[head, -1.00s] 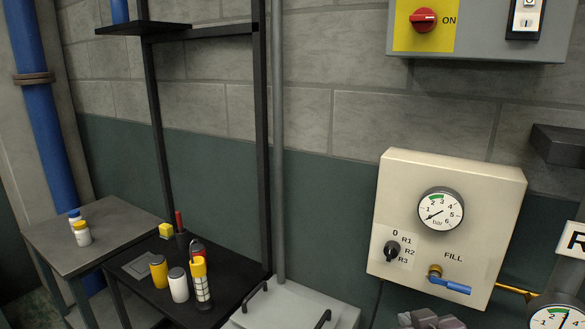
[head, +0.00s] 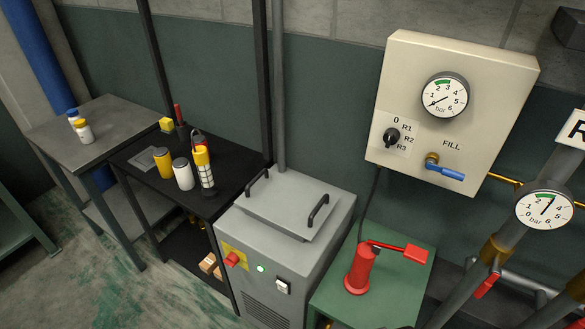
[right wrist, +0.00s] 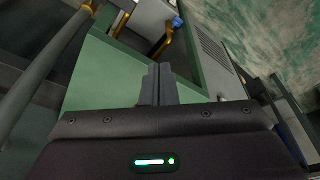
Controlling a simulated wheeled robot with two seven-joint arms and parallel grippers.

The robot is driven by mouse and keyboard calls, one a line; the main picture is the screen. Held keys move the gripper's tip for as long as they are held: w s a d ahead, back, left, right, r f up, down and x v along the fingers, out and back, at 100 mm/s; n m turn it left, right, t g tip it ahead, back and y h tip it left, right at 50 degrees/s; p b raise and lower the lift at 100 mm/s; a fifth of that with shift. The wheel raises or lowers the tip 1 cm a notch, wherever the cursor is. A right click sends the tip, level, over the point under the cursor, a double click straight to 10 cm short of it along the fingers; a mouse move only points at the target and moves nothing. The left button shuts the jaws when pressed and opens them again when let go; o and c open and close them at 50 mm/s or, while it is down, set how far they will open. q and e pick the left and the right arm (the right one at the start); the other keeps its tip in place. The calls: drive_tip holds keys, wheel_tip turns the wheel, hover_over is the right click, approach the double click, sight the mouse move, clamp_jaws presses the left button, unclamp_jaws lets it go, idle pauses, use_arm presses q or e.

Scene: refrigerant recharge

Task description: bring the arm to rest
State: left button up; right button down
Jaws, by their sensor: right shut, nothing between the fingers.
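My right gripper (right wrist: 158,84) shows in the right wrist view with its two grey fingers together and nothing between them. It is over or beside a green surface (right wrist: 95,75), apart from any object I can make out. Neither arm shows in the head view. The cream fill panel (head: 450,100) hangs on the wall there, with a gauge (head: 444,95), a black selector knob (head: 391,137) and a blue-handled valve (head: 443,170). My left gripper is in neither current view.
A red hand pump (head: 359,270) stands on a green stand (head: 390,295). Left of it is a grey cabinet (head: 330,225) with two handles. A black table (head: 215,215) holds several bottles and a lamp. Pipes with a second gauge (head: 544,207) are at the right. Floor shows at lower left.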

drive_tip(key=s+d+f, duration=0.1)
drive_tip(key=s+f, duration=0.4)
drive_tip(key=f, duration=0.4)
drive_tip(key=s+d+f+g, duration=0.1)
drive_tip(key=s+f, duration=0.4)
drive_tip(key=f, duration=0.4)
drive_tip(key=s+f, duration=0.5)
drive_tip(key=f, duration=0.5)
drive_tip(key=s+d+f+b, duration=0.1)
drive_tip(key=s+f, duration=0.3)
drive_tip(key=s, duration=0.4)
drive_tip(key=shift+s+d+g, duration=0.15)
drive_tip(key=shift+d+g, duration=0.25)
drive_tip(key=shift+d, duration=0.1)
drive_tip(key=shift+f, duration=0.1)
drive_tip(key=c, duration=2.1)
unclamp_jaws()
